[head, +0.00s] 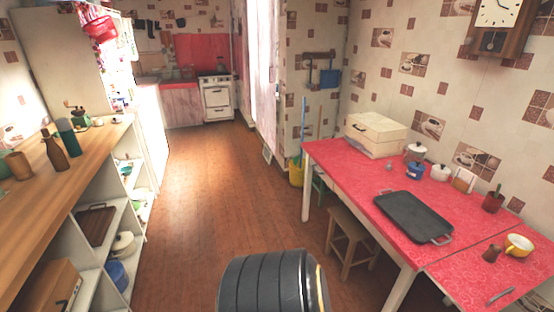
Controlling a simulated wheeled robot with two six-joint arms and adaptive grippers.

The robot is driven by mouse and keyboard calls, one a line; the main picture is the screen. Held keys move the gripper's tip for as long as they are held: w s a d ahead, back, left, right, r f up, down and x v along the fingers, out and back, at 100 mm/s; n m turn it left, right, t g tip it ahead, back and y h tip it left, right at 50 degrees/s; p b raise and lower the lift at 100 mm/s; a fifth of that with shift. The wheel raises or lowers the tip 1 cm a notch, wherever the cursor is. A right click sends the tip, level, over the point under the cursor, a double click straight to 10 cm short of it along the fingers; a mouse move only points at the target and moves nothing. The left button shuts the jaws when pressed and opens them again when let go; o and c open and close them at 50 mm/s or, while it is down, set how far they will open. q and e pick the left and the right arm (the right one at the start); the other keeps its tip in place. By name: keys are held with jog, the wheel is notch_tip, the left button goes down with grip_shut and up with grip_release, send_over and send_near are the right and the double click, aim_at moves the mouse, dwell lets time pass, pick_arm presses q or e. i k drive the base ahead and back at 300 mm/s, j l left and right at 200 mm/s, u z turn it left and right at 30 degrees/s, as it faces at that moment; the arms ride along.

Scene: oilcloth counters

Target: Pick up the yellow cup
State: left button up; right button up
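The yellow cup (518,245) is at the far right of the head view. It stands upright on the red oilcloth table (465,273), near its right end, and shows a pale inside. A small brown pot-like item (491,253) stands just left of it. Neither of my grippers is in view, so I cannot see whether they are open or shut. A dark ribbed cylindrical part, which I cannot identify for sure, fills the bottom middle of the view.
A black tray (413,217) lies on the table, with a white box (376,135) at its far end. A wooden stool (351,240) stands under the table. A wooden counter (52,190) with bottles runs along the left. The wooden floor (200,205) between is clear.

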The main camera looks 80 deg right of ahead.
aim_at(514, 248)
jog(key=z, duration=4.65)
jog(key=i+u, duration=0.3)
jog(key=i, duration=0.25)
jog(key=i+l+u, duration=0.35)
jog(key=i, duration=0.2)
jog(key=i+j, duration=0.05)
jog(key=j, duration=0.05)
